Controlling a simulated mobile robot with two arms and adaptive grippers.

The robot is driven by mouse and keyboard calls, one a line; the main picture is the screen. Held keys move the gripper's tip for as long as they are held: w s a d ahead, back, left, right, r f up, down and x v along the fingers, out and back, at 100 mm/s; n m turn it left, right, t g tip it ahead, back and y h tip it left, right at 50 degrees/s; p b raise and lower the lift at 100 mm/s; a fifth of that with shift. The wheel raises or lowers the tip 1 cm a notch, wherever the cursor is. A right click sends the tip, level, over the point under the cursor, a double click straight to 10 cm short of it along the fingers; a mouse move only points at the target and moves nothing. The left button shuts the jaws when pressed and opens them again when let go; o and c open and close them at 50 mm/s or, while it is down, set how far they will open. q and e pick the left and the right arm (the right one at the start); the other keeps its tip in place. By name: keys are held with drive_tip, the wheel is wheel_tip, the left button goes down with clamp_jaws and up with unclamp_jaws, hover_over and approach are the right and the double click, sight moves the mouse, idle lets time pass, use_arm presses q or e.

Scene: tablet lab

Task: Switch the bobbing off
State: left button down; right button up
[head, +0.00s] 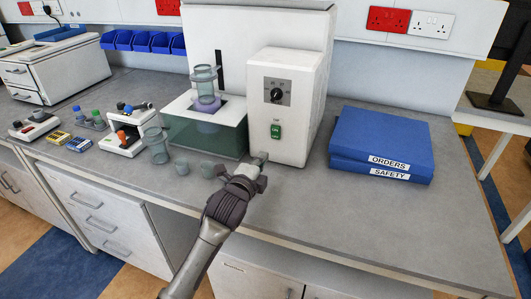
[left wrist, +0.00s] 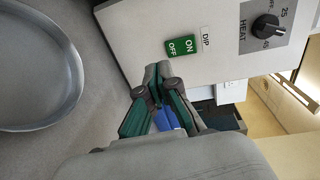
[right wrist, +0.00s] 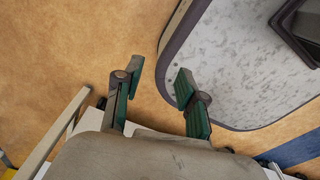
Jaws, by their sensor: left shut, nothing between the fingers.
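The white tester (head: 290,100) stands on the bench with a dark heat dial (head: 277,95). Below the dial is the green rocker switch (head: 276,131). In the left wrist view the switch (left wrist: 183,48) reads ON and OFF, with a DIP label (left wrist: 207,40) beside it. The clear basket (head: 204,82) hangs over the tank (head: 200,132). My left gripper (head: 259,158) is shut and empty, below the switch in the head view. Its tips (left wrist: 158,72) lie near the OFF end; contact cannot be told. My right gripper (right wrist: 160,73) is open and empty, away from the tester.
Blue binders (head: 380,140) lie right of the tester. A glass beaker (head: 156,146) and small grey cups (head: 207,169) stand left of my left gripper. Small instruments (head: 130,130) and bottles stand farther left. The bench front (head: 350,220) at right is clear. The right wrist view shows orange floor (right wrist: 60,50).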

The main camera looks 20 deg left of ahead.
use_arm(q)
drive_tip(key=s, duration=0.3)
drive_tip(key=shift+a+f, duration=0.1)
drive_tip(key=shift+f, duration=0.25)
drive_tip(key=s, duration=0.2)
drive_tip(key=shift+s+r+b, duration=0.1)
drive_tip(key=shift+s+b, duration=0.25)
drive_tip(key=shift+b, duration=0.05)
drive_tip(key=shift+s, duration=0.2)
use_arm(e)
drive_tip(key=shift+w+f, duration=0.5)
drive_tip(key=shift+w, duration=0.15)
